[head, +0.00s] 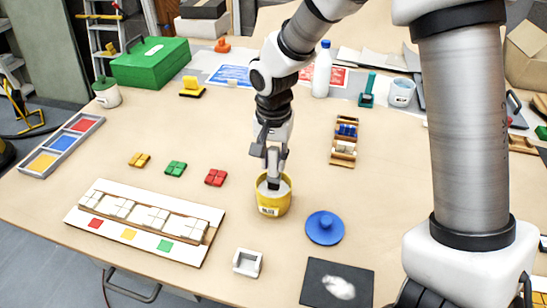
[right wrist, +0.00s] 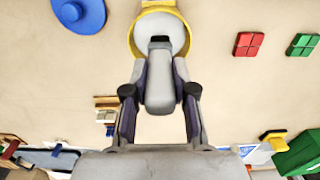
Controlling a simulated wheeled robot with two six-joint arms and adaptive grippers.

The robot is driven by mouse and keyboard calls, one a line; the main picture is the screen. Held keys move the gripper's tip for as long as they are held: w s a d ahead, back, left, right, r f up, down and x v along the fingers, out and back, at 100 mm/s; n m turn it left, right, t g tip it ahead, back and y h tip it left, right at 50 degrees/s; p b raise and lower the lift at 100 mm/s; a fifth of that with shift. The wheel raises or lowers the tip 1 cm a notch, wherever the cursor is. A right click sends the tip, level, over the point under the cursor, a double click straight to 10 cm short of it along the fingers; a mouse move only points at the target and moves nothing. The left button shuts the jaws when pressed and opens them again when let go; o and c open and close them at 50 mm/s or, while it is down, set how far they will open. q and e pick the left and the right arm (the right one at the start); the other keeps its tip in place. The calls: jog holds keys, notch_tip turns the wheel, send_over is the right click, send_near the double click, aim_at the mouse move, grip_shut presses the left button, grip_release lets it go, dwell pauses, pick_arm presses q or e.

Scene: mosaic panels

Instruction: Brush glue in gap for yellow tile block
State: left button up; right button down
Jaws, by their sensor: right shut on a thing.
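My right gripper (head: 272,165) is shut on a light grey brush (right wrist: 160,90), whose lower end is in a yellow pot (head: 274,203) of white glue. The brush and pot rim (right wrist: 134,40) also show in the right wrist view. The white mosaic panel (head: 100,190) lies at the front left, with white tiles in a wooden strip and a red, a yellow (head: 129,235) and a green mark along its front. The yellow tile block (head: 139,160) lies behind the panel, beside the green (head: 176,168) and red (head: 215,177) blocks. My left gripper is not in view.
A blue lid (head: 324,228) lies right of the pot. A white bracket (head: 247,262) and a dark mat (head: 312,285) lie in front. A wooden rack (head: 344,140) stands behind right. A tray of coloured panels (head: 60,143) is at left. The table between blocks and pot is clear.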

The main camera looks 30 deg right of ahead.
aim_at(273, 149)
jog(key=shift+s+a, duration=0.1)
jog(key=shift+f+b, duration=0.3)
jog(key=shift+f, duration=0.2)
dwell(0.4)
dwell(1.2)
jog(key=shift+p, duration=0.3)
notch_tip(273, 149, up, 7)
jog(key=p, duration=0.6)
jog(key=shift+r+p, duration=0.1)
jog(key=shift+p, duration=0.3)
